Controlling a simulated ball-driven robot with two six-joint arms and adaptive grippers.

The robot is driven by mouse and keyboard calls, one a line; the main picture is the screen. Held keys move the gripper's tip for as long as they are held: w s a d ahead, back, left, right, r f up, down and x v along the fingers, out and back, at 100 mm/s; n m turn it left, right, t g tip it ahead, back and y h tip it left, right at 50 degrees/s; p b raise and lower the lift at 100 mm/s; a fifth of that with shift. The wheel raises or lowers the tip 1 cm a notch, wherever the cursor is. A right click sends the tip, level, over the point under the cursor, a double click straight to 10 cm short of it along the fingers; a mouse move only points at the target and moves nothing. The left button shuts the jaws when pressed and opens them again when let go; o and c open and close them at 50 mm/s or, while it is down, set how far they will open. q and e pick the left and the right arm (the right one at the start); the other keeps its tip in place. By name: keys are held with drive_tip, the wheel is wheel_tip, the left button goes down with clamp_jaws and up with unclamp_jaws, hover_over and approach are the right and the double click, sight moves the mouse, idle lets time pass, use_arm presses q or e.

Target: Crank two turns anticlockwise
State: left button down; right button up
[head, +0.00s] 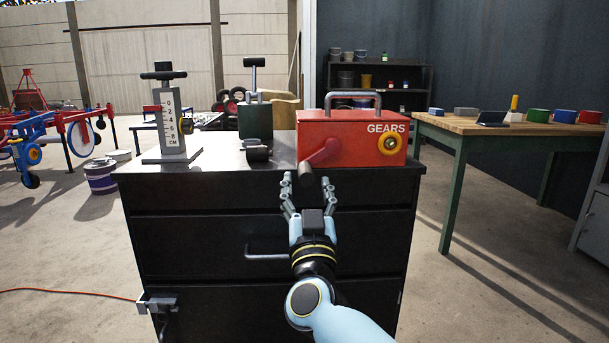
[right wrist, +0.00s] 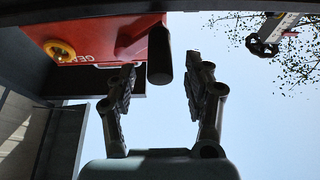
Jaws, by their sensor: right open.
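A red gear box (head: 345,125) marked GEARS stands on top of a black drawer cabinet, with a red crank arm (head: 322,153) on its front. The crank's dark handle (head: 306,172) hangs at the arm's lower left end. My right gripper (head: 307,182) is open just in front of the cabinet's top edge, its fingers pointing up at the handle. In the right wrist view the dark handle (right wrist: 159,55) shows between the two open fingers (right wrist: 158,75), with gaps at the sides; whether anything touches is unclear. My left gripper is not in view.
A depth gauge with a cm scale (head: 173,125) and a dark press (head: 255,115) stand left of the box. A yellow knob ring (head: 391,144) is on the box's right front. A wooden workbench (head: 470,133) stands right.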

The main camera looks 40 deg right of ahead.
sight(305, 162)
drive_tip(key=shift+x, duration=2.35)
drive_tip(key=shift+c, duration=0.4)
clamp_jaws()
drive_tip(key=shift+f, duration=0.1)
